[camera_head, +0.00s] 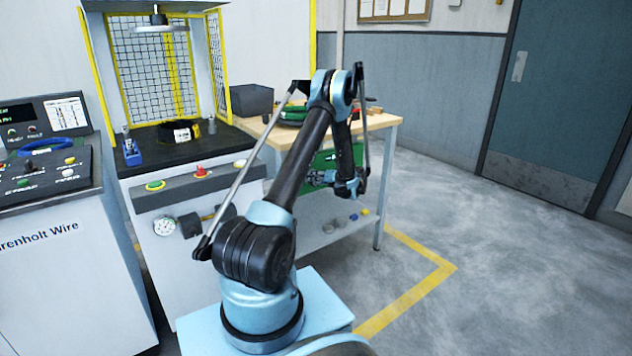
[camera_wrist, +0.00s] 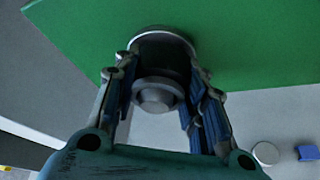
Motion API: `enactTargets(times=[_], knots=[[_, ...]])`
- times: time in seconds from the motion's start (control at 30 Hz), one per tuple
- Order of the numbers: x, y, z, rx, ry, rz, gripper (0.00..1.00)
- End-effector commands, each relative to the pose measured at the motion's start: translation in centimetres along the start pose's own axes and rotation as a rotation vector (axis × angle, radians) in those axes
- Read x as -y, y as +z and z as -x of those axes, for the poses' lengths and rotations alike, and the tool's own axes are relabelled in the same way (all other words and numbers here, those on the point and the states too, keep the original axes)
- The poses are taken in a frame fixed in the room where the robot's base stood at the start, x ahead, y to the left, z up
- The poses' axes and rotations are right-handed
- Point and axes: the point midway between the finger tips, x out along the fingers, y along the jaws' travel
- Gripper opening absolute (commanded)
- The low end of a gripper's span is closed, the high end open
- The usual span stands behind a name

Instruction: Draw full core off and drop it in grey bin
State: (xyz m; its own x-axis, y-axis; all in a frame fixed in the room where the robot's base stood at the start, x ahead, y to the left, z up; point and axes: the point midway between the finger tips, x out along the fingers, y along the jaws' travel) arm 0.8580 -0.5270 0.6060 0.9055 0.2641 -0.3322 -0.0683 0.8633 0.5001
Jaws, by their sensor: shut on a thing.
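In the wrist view my gripper (camera_wrist: 161,68) is shut on a dark grey round core (camera_wrist: 160,58), with one finger on each side. A lighter rim shows at the core's far end and a rounded knob at its near end. The far end is against or close to a green panel (camera_wrist: 245,40); I cannot tell whether they touch. In the head view my gripper (camera_head: 324,179) is in front of the green panel (camera_head: 325,160) below the bench top, and the core cannot be made out there. A dark grey bin (camera_head: 252,100) stands on the bench's back left.
The wooden bench (camera_head: 377,121) also holds a green coil (camera_head: 291,116). Several small items lie on the lower shelf (camera_head: 318,236). A caged machine (camera_head: 152,75) with a black-topped bed stands left of the bench, beside a control console (camera_head: 45,175). The floor at right is clear.

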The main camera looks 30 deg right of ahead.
Motion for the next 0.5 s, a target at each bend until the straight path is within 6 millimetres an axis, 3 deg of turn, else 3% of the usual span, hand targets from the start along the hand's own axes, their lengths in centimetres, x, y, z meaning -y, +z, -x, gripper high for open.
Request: enactTargets(times=[0.5], knots=[[0.1,-0.4,1.1,0.001,-0.002,-0.001,0.1]])
